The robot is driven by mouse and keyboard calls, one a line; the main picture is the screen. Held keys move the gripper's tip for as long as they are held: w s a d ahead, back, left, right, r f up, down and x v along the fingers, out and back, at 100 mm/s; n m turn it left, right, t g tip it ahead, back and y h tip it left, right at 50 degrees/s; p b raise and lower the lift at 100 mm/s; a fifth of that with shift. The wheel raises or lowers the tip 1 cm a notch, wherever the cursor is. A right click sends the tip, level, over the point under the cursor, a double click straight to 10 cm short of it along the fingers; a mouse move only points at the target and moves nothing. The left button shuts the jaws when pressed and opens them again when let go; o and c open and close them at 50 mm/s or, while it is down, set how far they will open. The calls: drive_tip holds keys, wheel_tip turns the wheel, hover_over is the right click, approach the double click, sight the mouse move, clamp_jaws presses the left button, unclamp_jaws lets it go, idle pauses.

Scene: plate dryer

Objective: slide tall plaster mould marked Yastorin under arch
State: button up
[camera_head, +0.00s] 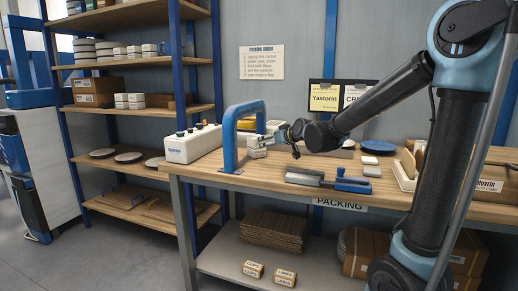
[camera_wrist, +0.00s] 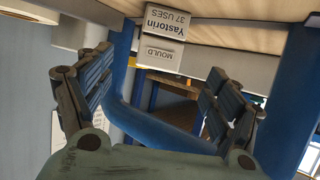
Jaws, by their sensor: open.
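The plaster mould marked Yastorin (camera_wrist: 161,54) shows in the wrist view as a pale block between my open fingers, near the top of the picture, with its label upside down. My gripper (camera_wrist: 158,72) does not visibly touch it. In the head view my gripper (camera_head: 264,140) reaches left, just right of the blue arch (camera_head: 232,142), beside pale blocks (camera_head: 257,153); which of these is the mould I cannot tell. The arch stands upright on the bench, and its blue bar (camera_wrist: 160,128) also crosses the wrist view.
The bench (camera_head: 225,178) also holds a white box (camera_head: 190,146) left of the arch, a grey-and-blue tool (camera_head: 318,180) in front and a blue plate (camera_head: 378,146). A Yastorin card (camera_head: 324,99) hangs behind. Bench surface is clear between arch and tool.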

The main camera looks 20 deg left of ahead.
sight(253, 151)
drive_tip(key=x, duration=1.4)
drive_tip(key=shift+w+a, duration=0.1)
drive_tip(key=shift+a, duration=0.05)
